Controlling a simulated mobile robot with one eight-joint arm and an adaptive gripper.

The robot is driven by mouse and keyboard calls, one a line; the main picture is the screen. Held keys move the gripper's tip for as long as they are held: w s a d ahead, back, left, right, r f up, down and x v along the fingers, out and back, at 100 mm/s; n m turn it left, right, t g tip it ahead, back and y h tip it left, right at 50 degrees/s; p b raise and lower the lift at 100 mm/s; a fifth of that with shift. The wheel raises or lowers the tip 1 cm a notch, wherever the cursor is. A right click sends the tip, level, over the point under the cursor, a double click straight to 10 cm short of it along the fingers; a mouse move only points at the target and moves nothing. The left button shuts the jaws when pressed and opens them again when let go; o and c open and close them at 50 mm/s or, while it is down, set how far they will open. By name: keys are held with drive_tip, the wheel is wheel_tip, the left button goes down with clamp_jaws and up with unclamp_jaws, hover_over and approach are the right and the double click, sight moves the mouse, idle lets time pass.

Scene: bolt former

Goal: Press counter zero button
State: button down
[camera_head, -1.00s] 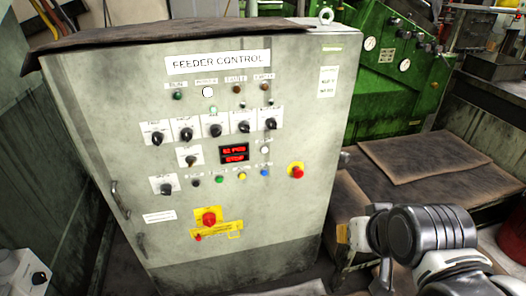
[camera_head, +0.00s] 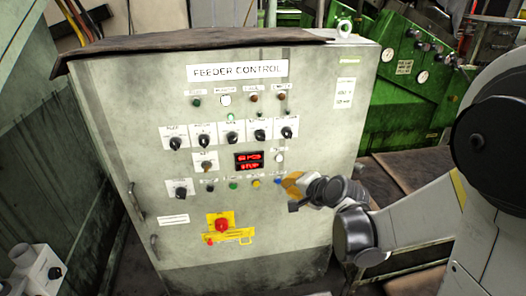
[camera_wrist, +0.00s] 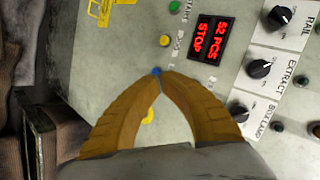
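The grey feeder control panel (camera_head: 130,110) stands ahead, with a red display (camera_head: 248,161) that also shows in the wrist view (camera_wrist: 208,38), reading "52 PCS" and "STOP". A white button (camera_head: 279,157) sits right of the display; its label is too small to read. A row below holds green (camera_head: 233,184), yellow (camera_head: 256,183) and blue (camera_head: 278,181) buttons. My gripper (camera_wrist: 162,75) has its orange fingertips together with nothing held. The tips are right beside the blue button (camera_wrist: 156,72); contact cannot be told. No label clearly reads counter zero.
Rotary knobs (camera_head: 231,132) line the panel above the display. A red switch on a yellow plate (camera_head: 221,224) is lower down. In the wrist view, yellow (camera_wrist: 148,115) shows between my fingers. Green machinery (camera_head: 410,90) stands behind on the right.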

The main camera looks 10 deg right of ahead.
drive_tip(key=shift+w+f, duration=0.1)
drive_tip(key=shift+w, duration=0.05)
approach(276, 165)
drive_tip(key=shift+s+a+f+x, duration=0.1)
drive_tip(key=shift+x, duration=0.75)
drive_tip(key=shift+s+a+f+x, duration=0.1)
drive_tip(key=shift+x, duration=0.75)
drive_tip(key=shift+s+a+f+x, duration=0.1)
drive_tip(key=shift+x, duration=0.75)
drive_tip(key=shift+w, duration=0.15)
drive_tip(key=shift+w, duration=0.25)
drive_tip(key=shift+w, duration=0.45)
idle(0.3)
idle(0.3)
drive_tip(key=shift+s, duration=0.85)
